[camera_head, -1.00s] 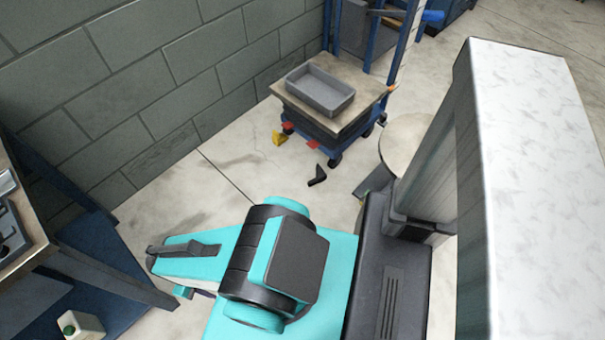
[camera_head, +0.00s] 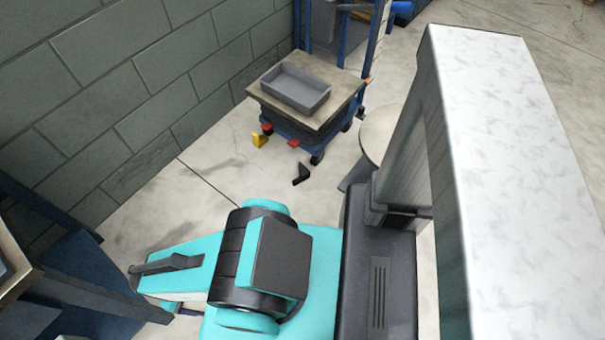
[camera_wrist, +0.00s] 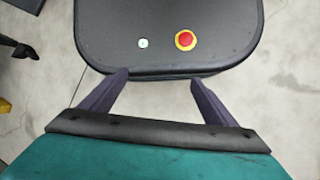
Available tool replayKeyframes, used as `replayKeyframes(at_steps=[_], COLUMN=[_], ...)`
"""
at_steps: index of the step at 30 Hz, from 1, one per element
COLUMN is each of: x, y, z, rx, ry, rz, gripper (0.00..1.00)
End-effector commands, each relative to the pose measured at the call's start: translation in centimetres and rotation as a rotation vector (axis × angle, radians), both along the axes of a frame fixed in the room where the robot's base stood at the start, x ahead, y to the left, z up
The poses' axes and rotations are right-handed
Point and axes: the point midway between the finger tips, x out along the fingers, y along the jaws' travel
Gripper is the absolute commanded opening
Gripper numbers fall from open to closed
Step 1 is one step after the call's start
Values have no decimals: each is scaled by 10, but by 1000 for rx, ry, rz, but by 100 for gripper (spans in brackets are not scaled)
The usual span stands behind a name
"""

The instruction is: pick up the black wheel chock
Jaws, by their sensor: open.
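The black wheel chock (camera_head: 301,174) is a small, dark, angled piece on the bare floor in the head view, in front of the blue trolley. A dark object at the left edge of the wrist view (camera_wrist: 24,50) looks like the same chock. My gripper (camera_wrist: 160,78) is open and empty in the wrist view, its two dark purple fingers spread apart. The chock lies off to the left of the fingers, not between them. In the head view my teal arm hides most of the gripper.
A blue trolley (camera_head: 290,127) carries a board with a grey tray (camera_head: 296,89). A yellow piece (camera_head: 259,140) and a red piece (camera_head: 267,128) are by its near side. A block wall (camera_head: 130,80) runs behind. A blue-framed bench stands at left. Floor around the chock is clear.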

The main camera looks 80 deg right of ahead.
Motion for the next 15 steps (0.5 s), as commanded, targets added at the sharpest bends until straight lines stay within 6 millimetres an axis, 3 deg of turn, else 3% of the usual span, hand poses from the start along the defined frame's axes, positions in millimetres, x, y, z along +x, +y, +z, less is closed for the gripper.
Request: replayKeyframes(at_steps=[8, 15], x=[21, 46], y=[-37, -84], z=[-19, -41], rx=[-253, -487], ry=[-58, -152], rz=[-237, -444], gripper=[81, 81])
